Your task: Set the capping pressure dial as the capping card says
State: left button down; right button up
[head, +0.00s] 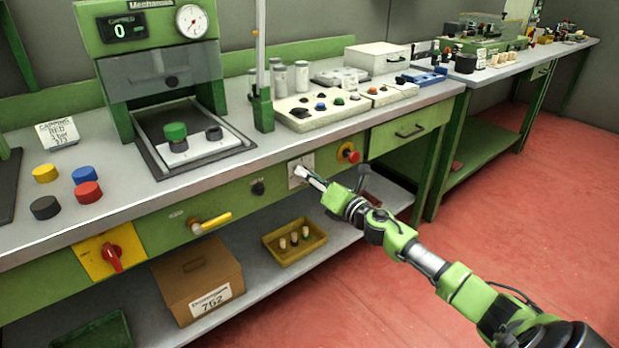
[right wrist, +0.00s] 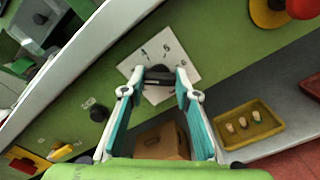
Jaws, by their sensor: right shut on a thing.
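The capping pressure dial is a dark knob (right wrist: 159,75) on a white numbered plate (right wrist: 172,47) on the bench's green front; the plate also shows in the head view (head: 301,167). Marks like 4, 5 and 6 are readable in the right wrist view. My right gripper (head: 303,173) is shut on the knob, one finger on each side, also in the right wrist view (right wrist: 158,82). The pointer's setting cannot be told. The capping card (head: 59,133) stands on the bench at left; it seems to read RED and 3 bar, in small print. My left gripper is out of view.
Near the dial are a red knob on yellow (head: 349,152), a small black knob (head: 258,188) and a yellow lever (head: 212,222). Below, a cardboard box (head: 197,279) and a yellow tray (head: 294,242) of stoppers sit on the shelf. The capping machine (head: 150,60) stands above.

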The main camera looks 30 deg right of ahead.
jog(key=shift+f, duration=0.1)
jog(key=o, duration=1.1)
jog(key=shift+c, duration=0.2)
jog(key=shift+o, duration=0.3)
jog(key=shift+s, duration=0.1)
jog(key=s, duration=1.1)
jog(key=shift+s+d, duration=0.4)
jog(key=shift+d, duration=0.05)
